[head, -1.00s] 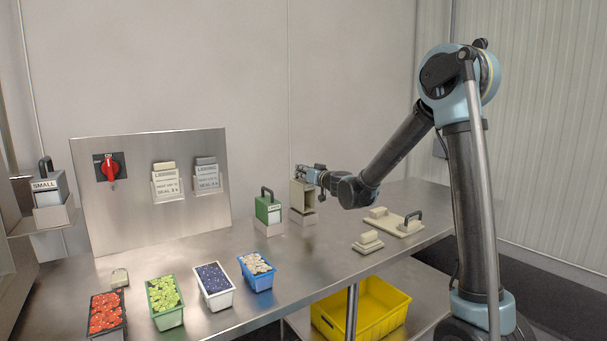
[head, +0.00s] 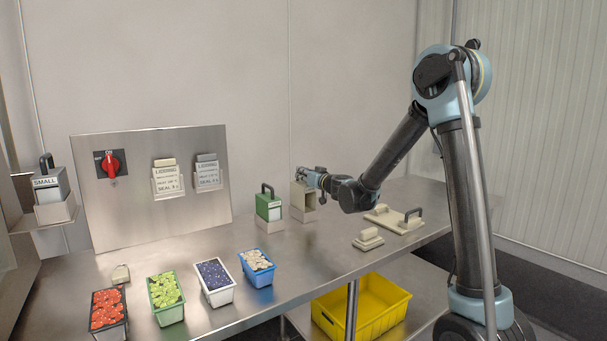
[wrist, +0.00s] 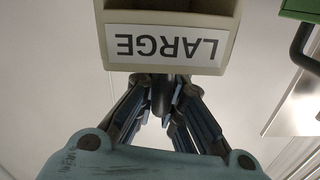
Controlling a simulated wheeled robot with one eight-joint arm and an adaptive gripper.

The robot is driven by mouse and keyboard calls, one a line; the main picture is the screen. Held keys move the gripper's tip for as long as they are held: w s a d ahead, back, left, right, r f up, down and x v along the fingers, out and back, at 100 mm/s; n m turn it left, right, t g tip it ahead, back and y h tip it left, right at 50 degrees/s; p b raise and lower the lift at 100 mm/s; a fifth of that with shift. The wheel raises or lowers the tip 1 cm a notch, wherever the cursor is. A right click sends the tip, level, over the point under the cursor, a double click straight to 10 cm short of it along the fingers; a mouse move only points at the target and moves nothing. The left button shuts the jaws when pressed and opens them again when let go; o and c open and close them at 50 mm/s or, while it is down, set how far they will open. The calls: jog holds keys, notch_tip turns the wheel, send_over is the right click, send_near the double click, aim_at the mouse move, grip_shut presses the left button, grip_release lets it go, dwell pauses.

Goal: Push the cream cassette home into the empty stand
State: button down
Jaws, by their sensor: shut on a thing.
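The cream cassette (head: 299,193) is a tall box, upright at the stand behind the middle of the bench. In the wrist view the cassette (wrist: 118,51) shows a LARGE label, upside down. My gripper (head: 317,174) is shut on its handle at the top. The pale stand (head: 303,215) is directly under the cassette, right of the green cassette. The cassette's lower end is at the stand's mouth; how deep it sits I cannot tell. The stand is out of the wrist view.
A green cassette (head: 268,207) stands in its own holder close on the left. Cream lids (head: 369,239) lie to the right. Several food tubs (head: 165,298) line the front edge. A yellow crate (head: 362,306) is below.

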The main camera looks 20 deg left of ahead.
jog(key=shift+f, duration=1.35)
jog(key=c, duration=1.6)
grip_release()
jog(key=shift+c, duration=0.2)
jog(key=v, duration=1.2)
jog(key=shift+f, duration=0.15)
